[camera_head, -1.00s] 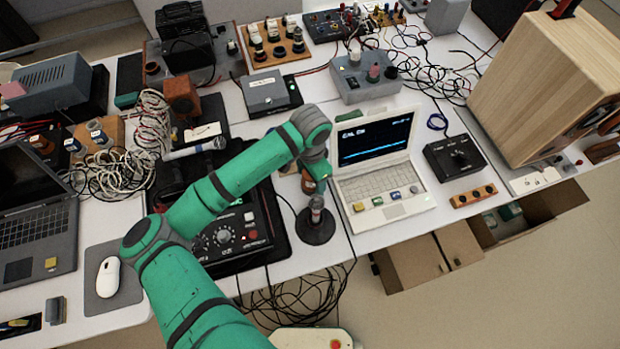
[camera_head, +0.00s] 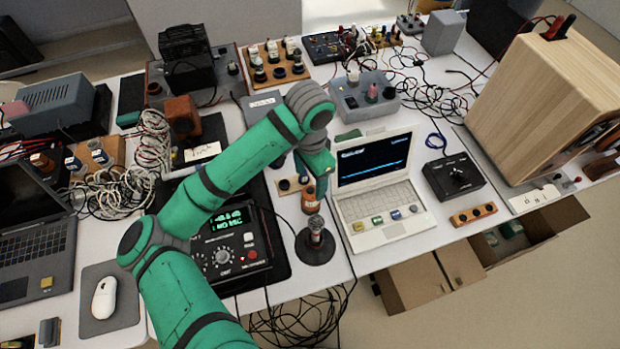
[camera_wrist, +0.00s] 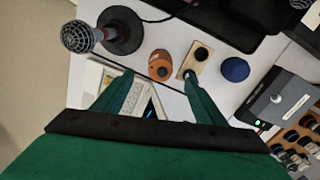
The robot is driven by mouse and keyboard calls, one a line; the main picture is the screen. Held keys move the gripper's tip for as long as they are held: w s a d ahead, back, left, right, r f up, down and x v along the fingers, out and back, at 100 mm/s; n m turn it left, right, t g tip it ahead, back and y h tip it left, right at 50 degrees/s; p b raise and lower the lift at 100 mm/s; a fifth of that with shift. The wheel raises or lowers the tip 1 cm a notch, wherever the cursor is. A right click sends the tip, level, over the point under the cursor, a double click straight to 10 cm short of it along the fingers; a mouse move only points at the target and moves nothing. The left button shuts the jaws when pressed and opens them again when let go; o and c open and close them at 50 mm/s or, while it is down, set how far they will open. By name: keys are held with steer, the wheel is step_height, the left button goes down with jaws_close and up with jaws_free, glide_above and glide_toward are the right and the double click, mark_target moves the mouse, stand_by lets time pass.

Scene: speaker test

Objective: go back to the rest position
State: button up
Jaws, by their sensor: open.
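My green arm reaches over the bench from the lower left of the head view. My gripper (camera_head: 321,182) points down beside the white laptop (camera_head: 375,209). In the wrist view, my gripper (camera_wrist: 158,76) has its two fingers apart with nothing held between them. Below it are an orange-brown bottle (camera_wrist: 160,66) and a small wooden block with black sockets (camera_wrist: 198,60). The bottle also shows in the head view (camera_head: 310,203), behind the microphone (camera_head: 315,232) on its round black stand. The microphone's mesh head (camera_wrist: 77,36) is at upper left in the wrist view.
A black meter box (camera_head: 232,250) lies under my arm. A large wooden speaker (camera_head: 535,95) stands at the right. A black knob box (camera_head: 453,178), a grey device (camera_head: 363,98) and loose cables crowd the bench. An open cardboard box (camera_head: 420,285) is below the front edge.

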stand_by(0.3)
steer(key=s+d+n+h, duration=0.1)
steer(key=s+d+h, duration=0.15)
steer(key=d, duration=0.75)
steer(key=s+d+n+h, duration=0.1)
steer(key=s+d+h, duration=0.15)
steer(key=d, duration=0.85)
steer(key=w+d+r+n+t+h, duration=0.45)
steer(key=d+r+t+h, duration=0.45)
steer(key=d, duration=0.3)
steer(key=s+a+f+n+t+y, duration=0.35)
steer(key=a+f+n+y, duration=0.2)
steer(key=a, duration=0.35)
steer(key=s+a+f+n+t+y, duration=0.3)
steer(key=s+a+f+n+y, duration=0.15)
steer(key=a+f, duration=0.35)
steer(key=s+a+m+y, duration=0.2)
steer(key=s+a, duration=0.6)
steer(key=s, duration=0.2)
steer(key=s+a+m+y, duration=0.2)
steer(key=s+a+m, duration=0.1)
steer(key=s+a, duration=0.5)
steer(key=s+f, duration=0.1)
steer(key=s, duration=0.2)
steer(key=shift+s, duration=0.25)
